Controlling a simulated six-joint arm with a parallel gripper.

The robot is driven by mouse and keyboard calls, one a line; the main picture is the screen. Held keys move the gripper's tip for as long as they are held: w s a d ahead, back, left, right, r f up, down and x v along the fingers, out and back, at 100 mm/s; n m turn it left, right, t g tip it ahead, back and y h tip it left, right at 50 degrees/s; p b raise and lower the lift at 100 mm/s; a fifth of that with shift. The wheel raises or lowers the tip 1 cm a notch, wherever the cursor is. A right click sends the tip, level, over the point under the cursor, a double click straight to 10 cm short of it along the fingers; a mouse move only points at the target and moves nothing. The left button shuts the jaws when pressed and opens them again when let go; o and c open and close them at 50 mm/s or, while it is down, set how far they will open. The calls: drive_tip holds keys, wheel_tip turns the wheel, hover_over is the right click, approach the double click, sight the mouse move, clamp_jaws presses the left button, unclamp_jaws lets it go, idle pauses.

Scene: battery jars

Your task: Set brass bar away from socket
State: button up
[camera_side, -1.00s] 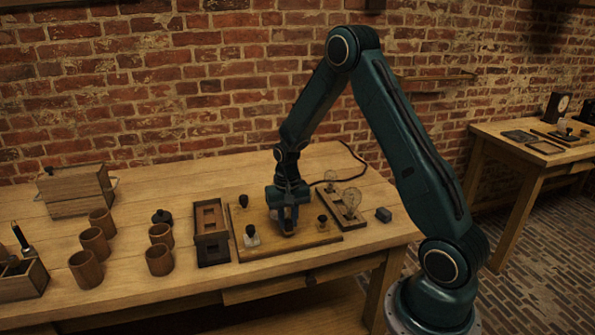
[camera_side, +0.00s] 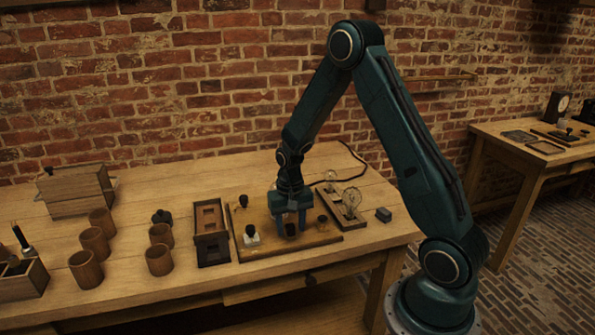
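My gripper (camera_side: 291,228) points down over the wooden board (camera_side: 262,246) on the bench. Its two fingers are spread apart, with a gap between them. A small dark piece (camera_side: 290,229) shows low in that gap; I cannot tell whether it is the socket or the brass bar. Dark knobs stand on the board at its back left (camera_side: 243,201) and at its front left, on a pale base (camera_side: 251,235). A small brownish fitting (camera_side: 322,221) stands to the right of my gripper. I cannot clearly make out the brass bar.
Left of the board is a dark wooden tray with openings (camera_side: 198,236). Several wooden cups (camera_side: 95,242) and a lidded wooden box (camera_side: 75,190) stand further left. A lamp base with glass bulbs (camera_side: 350,200) and a small dark block (camera_side: 384,214) are at the right.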

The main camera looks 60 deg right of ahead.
wheel_tip(320, 180, up, 14)
idle(0.9)
idle(0.3)
drive_tip(key=s+a+r+n+t, duration=0.2)
drive_tip(key=s+a+r+n, duration=0.2)
drive_tip(key=s+a+r, duration=0.4)
drive_tip(key=s+a+r+n+t, duration=0.3)
drive_tip(key=s+a+r+n, duration=0.1)
drive_tip(key=s, duration=0.7)
drive_tip(key=a+n, duration=0.1)
drive_tip(key=a, duration=0.1)
drive_tip(key=shift+s+a+r+t, duration=0.2)
drive_tip(key=shift+s+a+t, duration=0.1)
drive_tip(key=shift+s+a, duration=0.1)
